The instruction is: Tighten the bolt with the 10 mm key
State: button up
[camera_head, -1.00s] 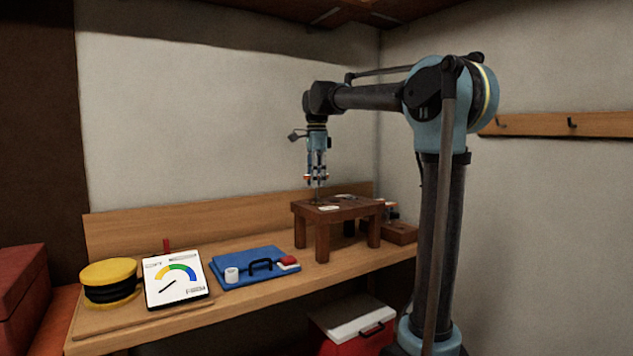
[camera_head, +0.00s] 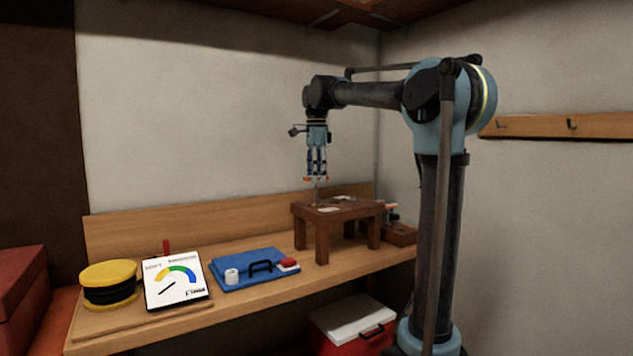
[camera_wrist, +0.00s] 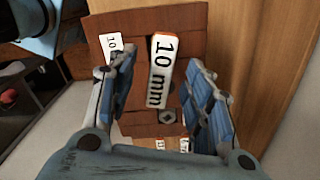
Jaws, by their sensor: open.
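The 10 mm key shows in the wrist view as a white handle plate (camera_wrist: 163,70) with an orange edge, marked "10 mm". In the head view, its thin upright shaft (camera_head: 316,193) stands over the left part of the small wooden stand (camera_head: 338,212). My gripper (camera_head: 316,178) points straight down over it; in the wrist view the open fingers (camera_wrist: 160,98) are on either side of the plate, with a gap visible on both sides. The key's lower end is hidden, so I cannot tell whether it sits on the bolt. A grey round fitting (camera_wrist: 167,116) lies on the stand below the plate.
A wooden block (camera_head: 400,234) stands right of the stand. The air above the bench is clear.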

jog(key=shift+r, duration=2.45)
